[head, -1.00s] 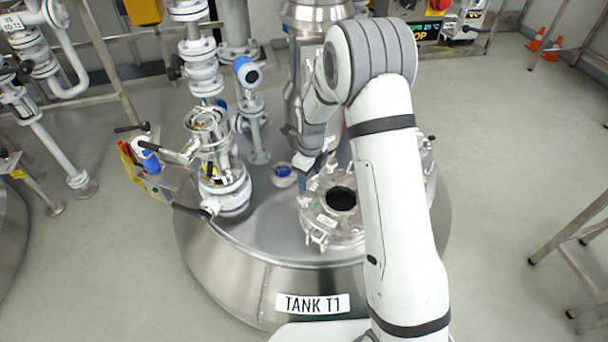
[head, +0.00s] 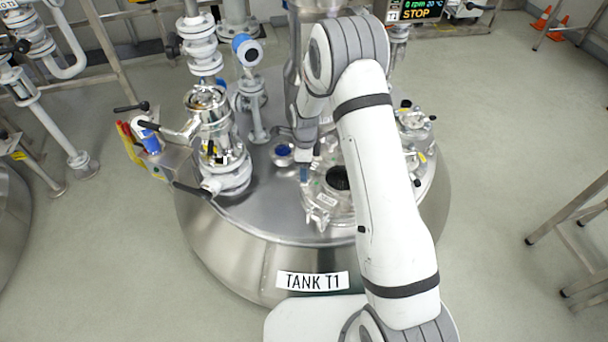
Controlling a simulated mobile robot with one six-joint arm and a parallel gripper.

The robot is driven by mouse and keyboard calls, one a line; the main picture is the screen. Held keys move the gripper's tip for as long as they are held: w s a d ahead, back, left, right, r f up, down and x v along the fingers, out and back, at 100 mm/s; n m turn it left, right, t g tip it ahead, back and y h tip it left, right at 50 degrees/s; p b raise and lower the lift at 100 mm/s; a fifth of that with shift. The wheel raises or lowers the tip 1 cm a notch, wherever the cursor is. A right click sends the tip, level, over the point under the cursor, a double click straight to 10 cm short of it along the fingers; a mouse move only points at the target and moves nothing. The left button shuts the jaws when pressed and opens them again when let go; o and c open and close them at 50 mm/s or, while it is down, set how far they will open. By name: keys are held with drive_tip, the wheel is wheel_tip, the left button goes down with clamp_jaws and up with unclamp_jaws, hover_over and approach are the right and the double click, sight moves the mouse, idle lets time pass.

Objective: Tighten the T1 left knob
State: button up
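Tank T1 (head: 225,250) stands in front of me, with its name plate (head: 312,281) on the near side. A round metal hatch (head: 323,209) with clamp fittings around its rim sits on the tank top, partly hidden by my arm. I cannot tell for certain which fitting is the left knob. My gripper (head: 305,165) points down at the hatch's left rear edge, by a small dark blue part. Whether it touches anything is unclear. Its fingers are too small and covered to show whether they are open or shut.
A valve assembly (head: 222,150) with black-gripped levers rises left of the hatch. A blue-capped instrument (head: 248,92) stands behind it. More fittings (head: 413,122) sit right of my arm. A steel frame (head: 575,230) stands at the right; the floor between is clear.

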drive_tip(key=n+p, duration=0.1)
drive_tip(key=n, duration=0.5)
drive_tip(key=shift+n, duration=0.3)
drive_tip(key=n+p, duration=0.1)
drive_tip(key=n, duration=0.5)
drive_tip(key=shift+r+p, duration=0.1)
drive_tip(key=shift+p, duration=0.3)
drive_tip(key=n+p, duration=0.1)
drive_tip(key=n, duration=0.4)
drive_tip(key=shift+f+n, duration=0.2)
drive_tip(key=shift+n, duration=0.7)
drive_tip(key=n+b, duration=0.1)
drive_tip(key=n, duration=0.4)
drive_tip(key=shift+b, duration=0.35)
drive_tip(key=n+b, duration=0.1)
drive_tip(key=n, duration=0.6)
drive_tip(key=shift+n+b, duration=0.3)
drive_tip(key=shift+n, duration=0.1)
drive_tip(key=n, duration=0.3)
drive_tip(key=shift+n+b, duration=0.35)
drive_tip(key=shift+n, duration=0.05)
drive_tip(key=n, duration=0.3)
drive_tip(key=shift+n+b, duration=0.3)
wheel_tip(320, 180, down, 6)
drive_tip(key=b, duration=0.4)
drive_tip(key=shift+r, duration=0.1)
